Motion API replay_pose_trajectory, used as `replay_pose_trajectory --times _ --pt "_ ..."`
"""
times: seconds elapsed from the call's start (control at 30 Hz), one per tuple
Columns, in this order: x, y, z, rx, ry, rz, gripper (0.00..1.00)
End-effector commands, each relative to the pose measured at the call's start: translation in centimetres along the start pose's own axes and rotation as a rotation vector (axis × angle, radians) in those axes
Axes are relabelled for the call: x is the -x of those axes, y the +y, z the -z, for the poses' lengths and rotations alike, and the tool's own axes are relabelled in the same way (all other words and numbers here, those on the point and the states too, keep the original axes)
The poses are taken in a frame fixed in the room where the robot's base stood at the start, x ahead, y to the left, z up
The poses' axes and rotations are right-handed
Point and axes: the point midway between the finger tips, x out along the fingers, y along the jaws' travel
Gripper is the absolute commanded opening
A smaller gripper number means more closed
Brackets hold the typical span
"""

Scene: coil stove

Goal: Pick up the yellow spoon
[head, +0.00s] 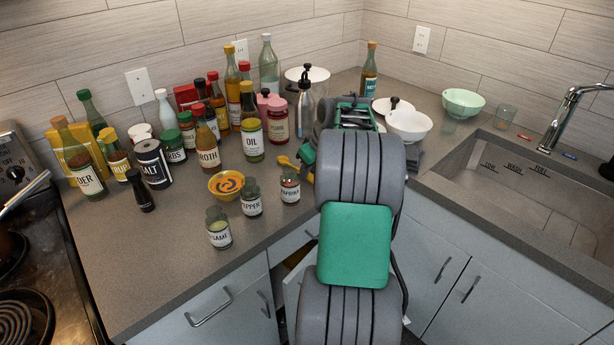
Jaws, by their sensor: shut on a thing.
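The yellow spoon (287,162) shows in the head view, on the left side of my arm, behind the paprika jar. Its bowl end points left and its other end runs in toward my gripper. My gripper (306,166) is only partly seen beside my grey and green arm links, which hide much of it. It is shut on the spoon. Whether the spoon is lifted clear of the counter is hard to tell.
Jars labelled paprika (290,190), pepper (251,204) and sesame (218,234) stand close by, with a yellow bowl (226,190). Several bottles crowd the back left. White bowls (408,128) and a sink (520,185) are to the right. The front-left counter is clear.

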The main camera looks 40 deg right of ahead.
Motion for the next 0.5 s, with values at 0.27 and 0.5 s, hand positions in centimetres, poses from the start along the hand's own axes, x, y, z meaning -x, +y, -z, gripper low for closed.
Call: replay_pose_trajectory --times 0.27,0.5 --pt "0.0 0.0 0.0 0.000 0.001 -0.001 0.00" --pt "1.5 0.1 0.7 0.003 0.005 -0.003 0.00"
